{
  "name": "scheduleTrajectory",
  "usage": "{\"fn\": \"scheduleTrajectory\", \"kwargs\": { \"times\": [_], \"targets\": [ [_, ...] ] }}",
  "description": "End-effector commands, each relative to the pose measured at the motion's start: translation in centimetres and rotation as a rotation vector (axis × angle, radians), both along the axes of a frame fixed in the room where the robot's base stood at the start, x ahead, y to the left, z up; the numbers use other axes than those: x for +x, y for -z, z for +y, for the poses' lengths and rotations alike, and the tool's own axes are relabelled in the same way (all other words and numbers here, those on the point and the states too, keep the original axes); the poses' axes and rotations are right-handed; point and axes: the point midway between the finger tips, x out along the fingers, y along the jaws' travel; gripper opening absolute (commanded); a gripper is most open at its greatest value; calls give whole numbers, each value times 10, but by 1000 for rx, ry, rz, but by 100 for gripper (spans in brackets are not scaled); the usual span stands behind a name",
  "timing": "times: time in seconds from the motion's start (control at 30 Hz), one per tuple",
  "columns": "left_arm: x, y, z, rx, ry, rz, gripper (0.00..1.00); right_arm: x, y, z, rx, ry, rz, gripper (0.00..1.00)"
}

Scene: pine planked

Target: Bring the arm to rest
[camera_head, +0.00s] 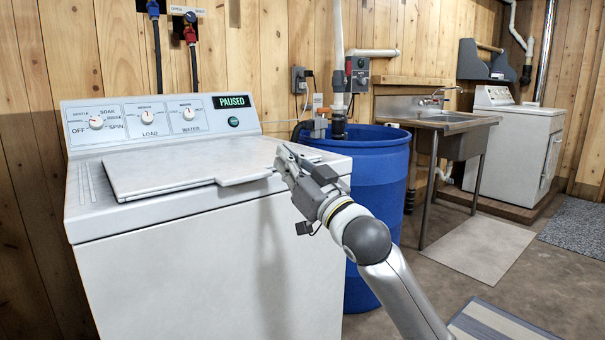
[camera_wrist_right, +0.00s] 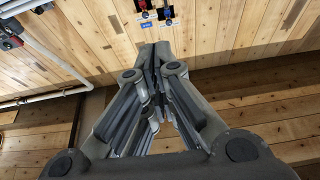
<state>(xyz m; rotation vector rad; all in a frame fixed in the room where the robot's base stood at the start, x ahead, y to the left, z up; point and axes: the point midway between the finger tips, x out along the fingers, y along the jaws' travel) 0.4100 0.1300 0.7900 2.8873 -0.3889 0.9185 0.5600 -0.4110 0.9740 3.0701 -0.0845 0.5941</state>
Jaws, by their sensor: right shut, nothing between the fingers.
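My right gripper (camera_head: 283,155) is raised at the front right of a white top-loading washer (camera_head: 190,270), close to the lid's handle tab. Its fingers are shut and empty; they also show closed together in the right wrist view (camera_wrist_right: 158,52). I cannot tell whether the fingertips touch the washer. The washer lid (camera_head: 190,165) is down. The panel display (camera_head: 231,101) reads PAUSED. My left gripper is not in view.
A blue barrel (camera_head: 385,180) stands right of the washer, behind my right arm. A metal sink table (camera_head: 455,120) and a white dryer-like machine (camera_head: 510,155) stand farther right. Mats (camera_head: 480,248) lie on the floor. Hoses and pipes run along the pine wall (camera_head: 260,60).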

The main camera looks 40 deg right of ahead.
Motion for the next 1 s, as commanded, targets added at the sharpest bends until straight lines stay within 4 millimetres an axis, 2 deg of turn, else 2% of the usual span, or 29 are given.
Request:
{"fn": "scheduleTrajectory", "kwargs": {
  "times": [0.1,0.33,0.5,0.77,0.87,0.97,1.0],
  "targets": [
    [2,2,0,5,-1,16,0,-17,7,1,0,0,2,0],
    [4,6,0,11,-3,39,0,-41,15,2,0,0,1,0],
    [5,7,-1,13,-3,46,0,-48,16,3,-1,1,-1,0],
    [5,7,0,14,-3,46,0,-48,20,5,-1,-3,2,0],
    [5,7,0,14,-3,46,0,-43,41,20,-9,-30,15,0],
    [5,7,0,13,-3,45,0,-37,82,54,-30,-87,30,0],
    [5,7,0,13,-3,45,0,-37,102,74,-38,-119,31,0]
  ]
}}
